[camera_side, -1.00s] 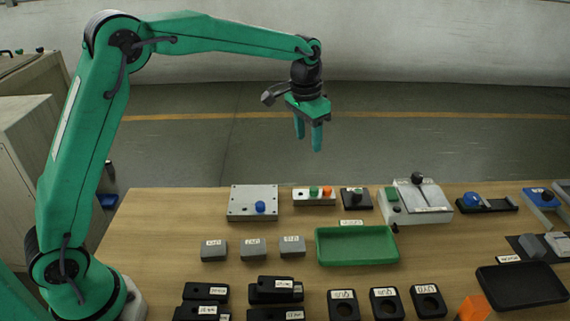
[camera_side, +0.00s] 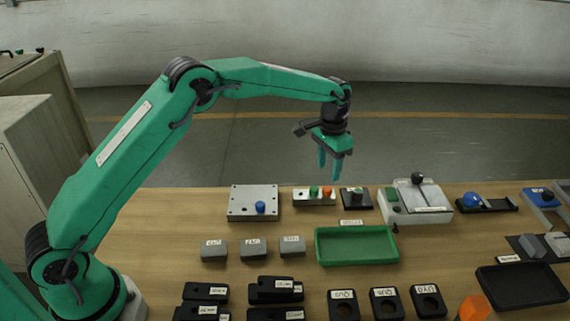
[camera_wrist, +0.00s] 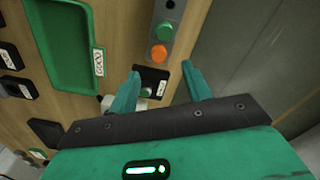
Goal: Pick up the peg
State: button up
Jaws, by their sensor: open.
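I cannot tell for certain which thing is the peg. The most peg-like one is a short blue cylinder (camera_side: 260,207) upright on a grey plate (camera_side: 240,201) at the back of the bench in the side view. A small dark piece (camera_side: 394,229) also shows by the right back corner of the green tray; its shape is too small to tell. My gripper (camera_side: 330,172) is open and empty, in the air above the bench's back edge, right of the plate. In the wrist view my gripper (camera_wrist: 160,70) shows its two green fingers apart with nothing between them.
The green tray (camera_side: 318,252) is at mid-bench. A button box (camera_side: 314,196), a black switch block (camera_side: 356,198) and a grey lever device (camera_side: 420,205) stand along the back. Small grey blocks (camera_side: 253,247) and labelled black parts (camera_side: 343,305) fill the front. Bare wood shows between the rows.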

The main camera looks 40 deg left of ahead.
aim_at(327, 188)
jog(key=shift+f, duration=0.75)
jog(key=shift+f, duration=0.1)
jog(key=shift+d+f, duration=0.1)
jog(key=shift+f, duration=2.4)
jog(key=shift+c, duration=0.2)
jog(key=c, duration=1)
